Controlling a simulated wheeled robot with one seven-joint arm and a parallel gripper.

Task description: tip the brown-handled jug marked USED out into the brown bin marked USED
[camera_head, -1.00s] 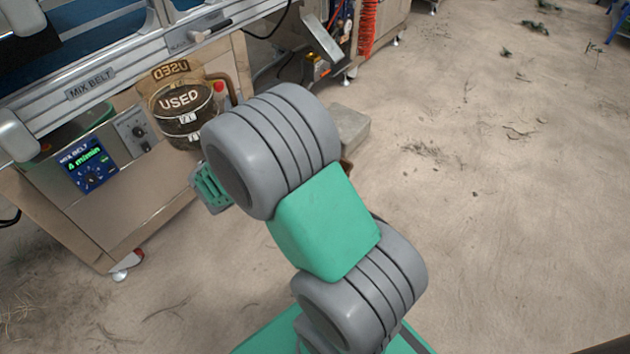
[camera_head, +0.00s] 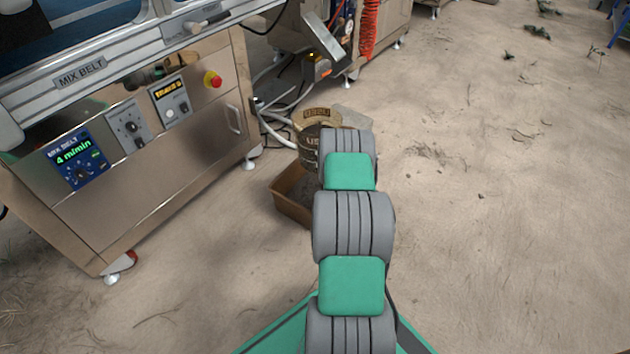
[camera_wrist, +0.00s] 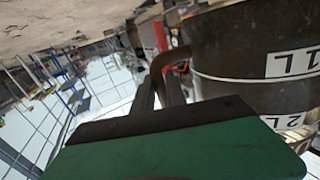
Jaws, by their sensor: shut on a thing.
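The jug marked USED (camera_head: 308,150) is above and just behind the brown bin, partly hidden by my arm. It looks about upright, with its marked rim plate on top. In the wrist view the dark jug (camera_wrist: 235,45) fills the right side, its 1L and 2L labels upside down. My gripper (camera_wrist: 162,88) is shut on its brown handle (camera_wrist: 163,58); in the head view the arm hides the gripper. The brown bin (camera_head: 288,207) stands on the floor, open at the top, with its right side behind my arm. No marking on it is readable.
The steel mix belt cabinet (camera_head: 160,165) with its control panels stands to the left of the bin. Hoses and cables (camera_head: 275,125) run behind it. A pale block (camera_head: 352,117) lies behind the jug. The sandy floor to the right is mostly clear.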

